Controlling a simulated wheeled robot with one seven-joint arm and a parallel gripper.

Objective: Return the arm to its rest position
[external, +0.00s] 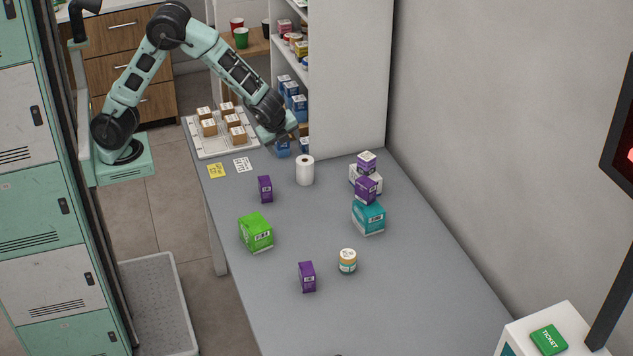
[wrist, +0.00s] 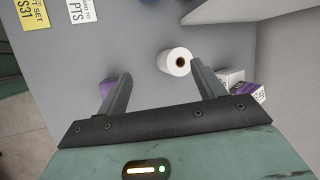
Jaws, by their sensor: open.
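My arm reaches from its base at the left, up and over the far end of the grey counter (external: 310,240). My gripper (external: 284,150) hangs above the counter near the white paper roll (external: 304,170). In the wrist view my gripper (wrist: 160,80) has its two fingers wide apart with nothing between them. The white roll (wrist: 175,62) stands beyond the fingertips, apart from them. A purple box (wrist: 108,88) shows partly behind the left finger.
A tray (external: 228,150) with several small brown boxes sits at the far left, by shelves (external: 350,70). Purple boxes, a green box (external: 256,232), a teal box (external: 368,217) and a jar (external: 347,261) stand on the counter. Lockers (external: 35,220) line the left.

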